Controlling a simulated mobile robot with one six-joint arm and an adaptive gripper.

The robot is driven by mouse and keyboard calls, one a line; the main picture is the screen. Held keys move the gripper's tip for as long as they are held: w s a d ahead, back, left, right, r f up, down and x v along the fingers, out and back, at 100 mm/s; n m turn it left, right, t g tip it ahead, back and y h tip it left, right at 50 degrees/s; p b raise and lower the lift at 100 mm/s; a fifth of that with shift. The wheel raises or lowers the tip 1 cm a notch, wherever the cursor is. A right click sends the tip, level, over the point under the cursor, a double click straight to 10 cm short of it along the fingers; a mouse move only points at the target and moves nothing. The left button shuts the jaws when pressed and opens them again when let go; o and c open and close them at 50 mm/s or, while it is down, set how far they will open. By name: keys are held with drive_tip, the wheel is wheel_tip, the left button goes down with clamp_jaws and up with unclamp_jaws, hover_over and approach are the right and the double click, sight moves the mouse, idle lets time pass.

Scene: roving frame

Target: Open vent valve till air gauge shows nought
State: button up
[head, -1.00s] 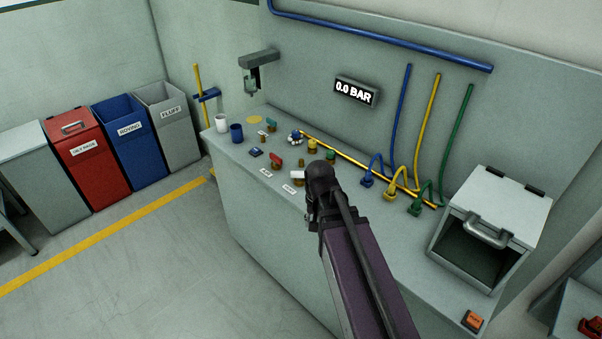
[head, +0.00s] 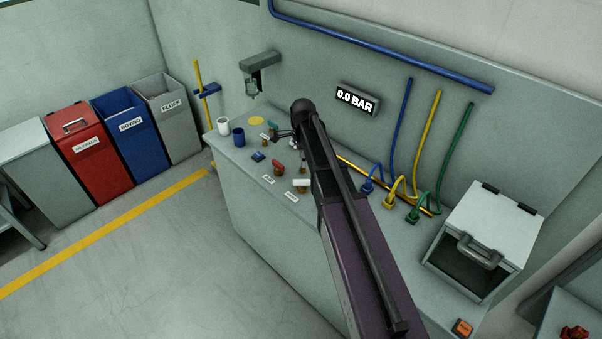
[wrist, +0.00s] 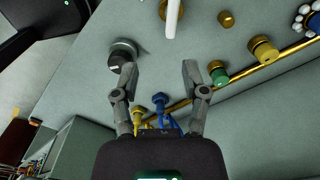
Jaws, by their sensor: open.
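The air gauge (head: 357,99) on the wall panel reads 0.0 BAR. Valves with coloured handles stand on the bench: a red-handled one (head: 278,166) and a white-handled one (head: 301,185) at the front, and another (head: 272,127) farther back. Their small labels are too small to read, so I cannot tell which is the vent valve. My gripper (wrist: 160,82) is open and empty over the bench; in the head view my arm mostly hides it. In the wrist view a dark round knob (wrist: 122,52) is beside the left finger, and a white handle (wrist: 173,18) lies beyond the fingertips.
Blue, yellow and green hoses (head: 417,150) run down the panel to couplings near a brass pipe (head: 355,166). A lidded grey box (head: 487,237) stands at the right, cups (head: 223,126) at the left end. Floor left of the bench is clear up to the bins (head: 125,143).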

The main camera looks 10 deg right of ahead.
sight(302, 179)
drive_tip(key=shift+w+r+m, duration=0.25)
drive_tip(key=shift+w+m, duration=0.1)
drive_tip(key=shift+w, duration=0.15)
drive_tip(key=shift+w+r+m, duration=0.2)
drive_tip(key=shift+w+m, duration=0.15)
drive_tip(key=shift+w, duration=0.15)
drive_tip(key=shift+f, duration=0.1)
wheel_tip(302, 179, down, 14)
drive_tip(key=b, duration=1.3)
drive_tip(key=shift+r, duration=0.2)
clamp_jaws()
drive_tip(key=shift+d, duration=0.15)
